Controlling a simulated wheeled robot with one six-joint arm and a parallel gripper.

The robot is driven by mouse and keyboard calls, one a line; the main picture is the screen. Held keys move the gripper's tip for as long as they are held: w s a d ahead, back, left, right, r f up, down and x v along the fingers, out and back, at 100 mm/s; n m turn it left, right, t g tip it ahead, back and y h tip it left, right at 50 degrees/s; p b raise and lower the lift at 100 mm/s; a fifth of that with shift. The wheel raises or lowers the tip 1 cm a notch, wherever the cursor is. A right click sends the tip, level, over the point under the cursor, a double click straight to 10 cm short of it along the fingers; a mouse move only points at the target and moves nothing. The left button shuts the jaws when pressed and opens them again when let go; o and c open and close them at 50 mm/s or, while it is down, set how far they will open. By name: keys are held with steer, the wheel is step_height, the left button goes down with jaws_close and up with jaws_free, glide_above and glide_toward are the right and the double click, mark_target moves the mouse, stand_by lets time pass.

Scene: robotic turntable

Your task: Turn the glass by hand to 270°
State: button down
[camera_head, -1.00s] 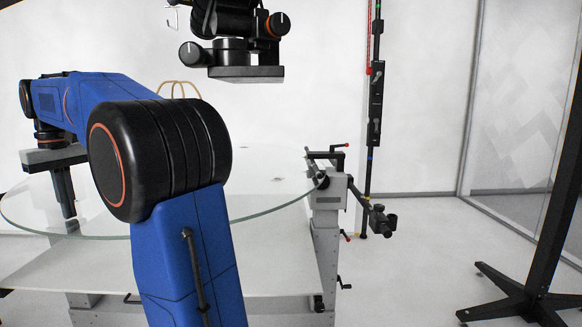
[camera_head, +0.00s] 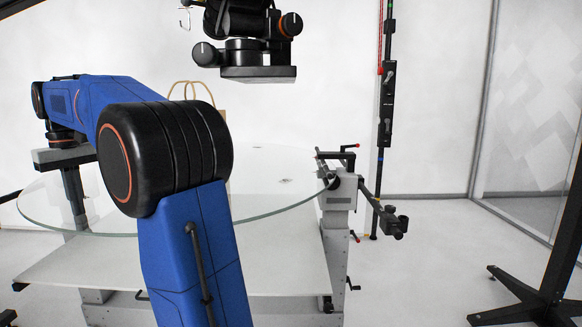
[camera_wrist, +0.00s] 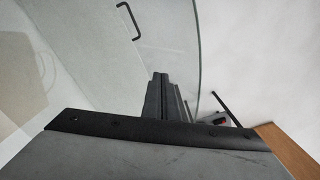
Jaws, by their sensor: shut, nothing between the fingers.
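The glass is a large round clear plate (camera_head: 255,208), lying flat on a grey stand; part of it is hidden behind my arm. My gripper (camera_head: 80,226) points down at the glass's near left edge, fingers together with nothing between them. In the wrist view my shut fingers (camera_wrist: 160,77) show against the glass (camera_wrist: 175,45), just inside its curved rim. I cannot tell whether the fingertips touch the glass. No angle mark is readable.
A grey clamp post (camera_head: 338,195) with handles stands at the glass's right edge. A camera head (camera_head: 258,72) hangs above. A dark upright pole (camera_head: 386,110) stands behind the post, and a black stand (camera_head: 545,290) at the far right. A bag's handles (camera_head: 190,88) show behind my arm.

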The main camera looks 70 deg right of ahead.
mark_target(50, 204)
steer(key=shift+w+a+f, duration=0.1)
steer(key=shift+w, duration=0.7)
steer(key=shift+w, duration=0.1)
steer(key=shift+w, duration=1.75)
steer(key=shift+w, duration=1.8)
steer(key=shift+w, duration=0.1)
steer(key=shift+w+d, duration=0.2)
steer(key=shift+w, duration=1.45)
steer(key=shift+w, duration=0.15)
steer(key=shift+w+d+f, duration=0.1)
steer(key=shift+w+d, duration=0.05)
steer(key=shift+w, duration=0.7)
steer(key=shift+w+d, duration=0.15)
steer(key=shift+w, duration=0.65)
